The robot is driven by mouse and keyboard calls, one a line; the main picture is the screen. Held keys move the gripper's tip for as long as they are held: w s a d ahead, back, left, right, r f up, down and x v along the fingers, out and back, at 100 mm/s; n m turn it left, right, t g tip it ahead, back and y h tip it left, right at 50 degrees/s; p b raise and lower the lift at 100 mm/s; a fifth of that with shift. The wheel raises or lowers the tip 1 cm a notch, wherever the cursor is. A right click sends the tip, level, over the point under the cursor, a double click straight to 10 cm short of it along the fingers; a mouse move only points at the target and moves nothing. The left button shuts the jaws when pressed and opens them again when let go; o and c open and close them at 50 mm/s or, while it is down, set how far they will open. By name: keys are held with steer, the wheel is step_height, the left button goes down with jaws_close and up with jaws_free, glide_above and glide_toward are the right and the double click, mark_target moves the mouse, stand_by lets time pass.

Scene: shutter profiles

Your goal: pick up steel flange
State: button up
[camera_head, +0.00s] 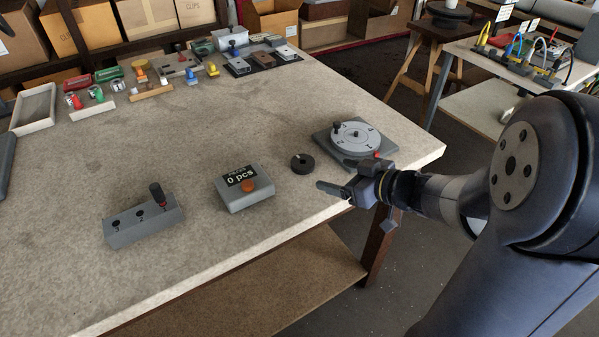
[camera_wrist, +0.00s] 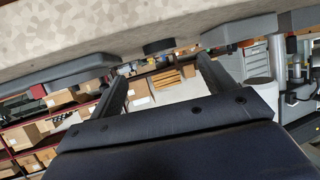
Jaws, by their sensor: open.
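A small dark ring with a centre hole, which looks like the steel flange (camera_head: 302,163), lies flat on the workbench near its front edge. It sits between the grey counter box and the rotary plate. In the wrist view, which is upside down, the flange (camera_wrist: 158,47) shows edge-on, between the lines of the two fingers and beyond their tips. My gripper (camera_head: 343,181) is at the bench's front edge, right of the flange and apart from it. In the wrist view my gripper (camera_wrist: 162,67) is open with nothing between its fingers.
A rotary plate (camera_head: 354,138) stands close behind my gripper. A counter box (camera_head: 244,189) reading "0 pcs" is left of the flange, and a grey block with a lever (camera_head: 143,225) is further left. Small parts and trays line the back. The middle of the workbench (camera_head: 215,130) is clear.

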mark_target(300, 162)
steer(key=x, duration=0.4)
steer(key=shift+b, duration=0.35)
steer(key=x, duration=0.3)
steer(key=b+x, duration=0.1)
steer(key=x, duration=0.1)
steer(key=shift+w+a+r, duration=0.3)
steer(key=shift+w, duration=0.05)
steer(key=shift+c, duration=0.5)
